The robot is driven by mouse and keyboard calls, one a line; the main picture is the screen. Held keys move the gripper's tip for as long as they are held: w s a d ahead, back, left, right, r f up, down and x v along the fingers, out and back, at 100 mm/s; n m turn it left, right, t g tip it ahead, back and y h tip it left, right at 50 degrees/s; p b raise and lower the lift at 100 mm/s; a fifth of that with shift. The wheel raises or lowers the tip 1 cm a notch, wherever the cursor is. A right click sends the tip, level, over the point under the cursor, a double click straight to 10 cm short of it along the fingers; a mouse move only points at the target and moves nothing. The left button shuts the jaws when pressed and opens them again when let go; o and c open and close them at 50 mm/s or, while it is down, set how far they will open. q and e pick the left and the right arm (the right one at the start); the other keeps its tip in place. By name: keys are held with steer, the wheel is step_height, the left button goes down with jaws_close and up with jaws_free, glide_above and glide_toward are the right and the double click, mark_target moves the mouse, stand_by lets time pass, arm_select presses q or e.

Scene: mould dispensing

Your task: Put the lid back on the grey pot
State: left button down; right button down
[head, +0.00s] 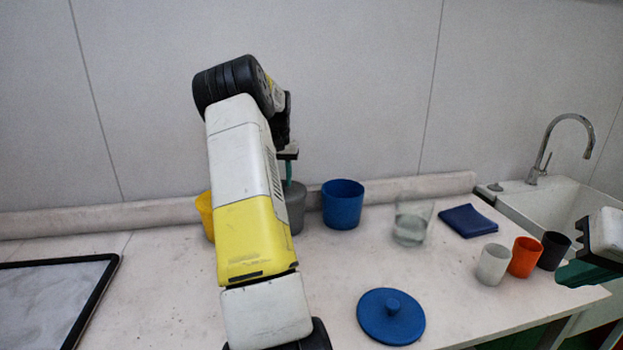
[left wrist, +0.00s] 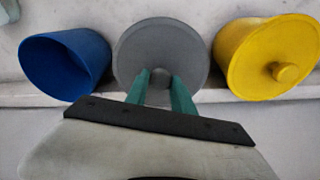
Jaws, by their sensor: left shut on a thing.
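The grey pot (head: 297,212) stands at the back of the counter, partly hidden behind my left arm. In the left wrist view, the round grey lid (left wrist: 145,55) covers the view of the pot. My left gripper (head: 289,172) is over the pot. Its green fingers are shut on the lid's knob; the left wrist view also shows this gripper (left wrist: 161,82). The lid lines up with the pot's mouth, but I cannot tell whether it rests on the rim. My right gripper (head: 588,270) is at the right edge, its jaw opening unclear.
An open blue pot (head: 342,208) and a lidded yellow pot (left wrist: 250,60) flank the grey pot. A blue lid (head: 377,318) lies in front. A clear beaker (head: 411,224), blue cloth (head: 467,221), several small cups and a sink (head: 570,180) are right; a black-rimmed tray (head: 105,278) is left.

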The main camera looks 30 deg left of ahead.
arm_select(q)
steer(key=c, duration=1)
jaws_free()
steer(key=o, duration=0.5)
steer(key=shift+r, duration=0.15)
steer(key=shift+r, duration=3.35)
